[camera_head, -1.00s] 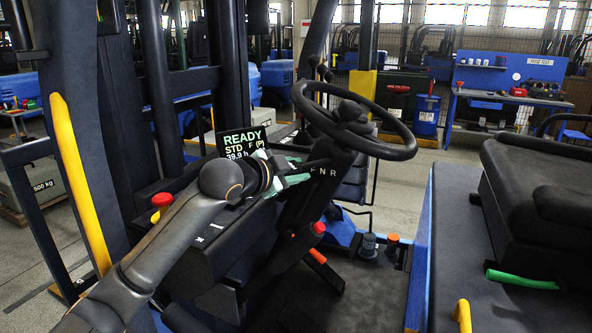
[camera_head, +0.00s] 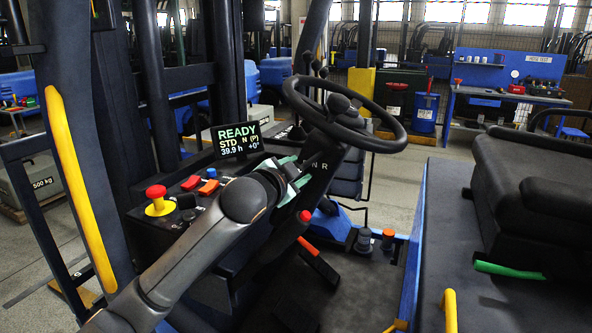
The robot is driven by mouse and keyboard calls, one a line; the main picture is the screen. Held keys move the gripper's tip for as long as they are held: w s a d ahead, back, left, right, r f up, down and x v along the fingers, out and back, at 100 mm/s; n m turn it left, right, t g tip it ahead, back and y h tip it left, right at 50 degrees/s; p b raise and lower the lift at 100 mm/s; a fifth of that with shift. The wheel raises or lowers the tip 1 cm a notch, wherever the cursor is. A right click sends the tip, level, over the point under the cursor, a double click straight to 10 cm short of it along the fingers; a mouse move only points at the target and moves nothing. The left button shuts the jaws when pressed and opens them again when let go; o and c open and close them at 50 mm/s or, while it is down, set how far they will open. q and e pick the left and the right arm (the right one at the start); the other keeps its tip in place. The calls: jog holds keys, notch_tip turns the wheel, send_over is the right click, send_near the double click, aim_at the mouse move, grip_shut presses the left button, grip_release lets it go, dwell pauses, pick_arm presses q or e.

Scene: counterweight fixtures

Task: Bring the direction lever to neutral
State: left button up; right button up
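The display (camera_head: 237,140) on the forklift's dash reads READY, STD N (P), 39.9 h. The letters N and R show on the steering column (camera_head: 319,165) below the steering wheel (camera_head: 342,112). My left gripper (camera_head: 300,172) is at the column, just left of these letters, its green-edged fingers pointing toward it. My arm and gripper cover the place left of the N. I cannot make out the direction lever or whether the fingers touch it. The finger gap is too small to judge. My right gripper is not in view.
A red knob on a yellow base (camera_head: 158,205) and several coloured switches (camera_head: 207,188) sit on the side console, close to my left arm. The black seat (camera_head: 540,180) is at the right. A blue workbench (camera_head: 510,95) stands behind.

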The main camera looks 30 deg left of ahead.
pick_arm(q)
jog(key=shift+o, duration=1.2)
jog(key=shift+r, duration=0.1)
jog(key=b+v, duration=0.1)
jog(key=v, duration=1.1)
jog(key=shift+s, duration=0.3)
